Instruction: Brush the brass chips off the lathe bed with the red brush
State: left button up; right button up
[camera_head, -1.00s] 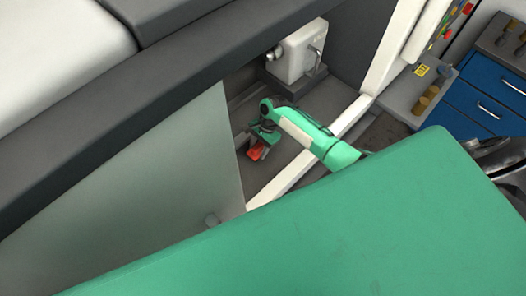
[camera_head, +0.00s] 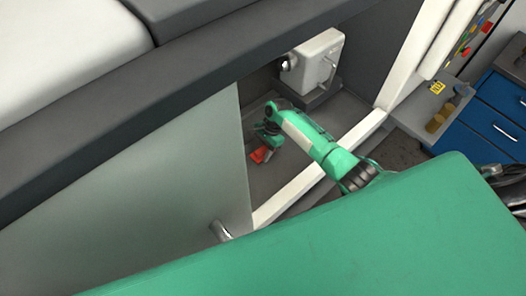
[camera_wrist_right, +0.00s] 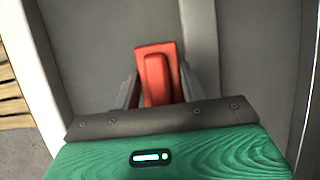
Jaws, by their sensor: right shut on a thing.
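The red brush (camera_head: 260,155) is inside the open lathe, low over the grey lathe bed (camera_head: 290,160). My right gripper (camera_head: 264,144) is shut on it. In the right wrist view the red brush (camera_wrist_right: 156,75) sits between the two dark fingers of my right gripper (camera_wrist_right: 154,90), with the grey bed behind it. I cannot tell whether the brush touches the bed. No brass chips can be made out in either view. My left gripper is not in view.
A grey-white machine head (camera_head: 315,60) stands at the back of the opening. A frosted door panel (camera_head: 150,180) covers the left side, and a white frame (camera_head: 320,175) edges the opening. Blue drawers (camera_head: 495,115) stand at the right.

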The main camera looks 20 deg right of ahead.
aim_at(260, 148)
jog(key=r+p, duration=0.2)
jog(key=r, duration=0.1)
jog(key=shift+w+a+r, duration=0.1)
jog(key=shift+w+r, duration=0.1)
jog(key=shift+w, duration=0.2)
jog(key=shift+s+r, duration=0.2)
jog(key=shift+r, duration=1.15)
jog(key=shift+r, duration=1.5)
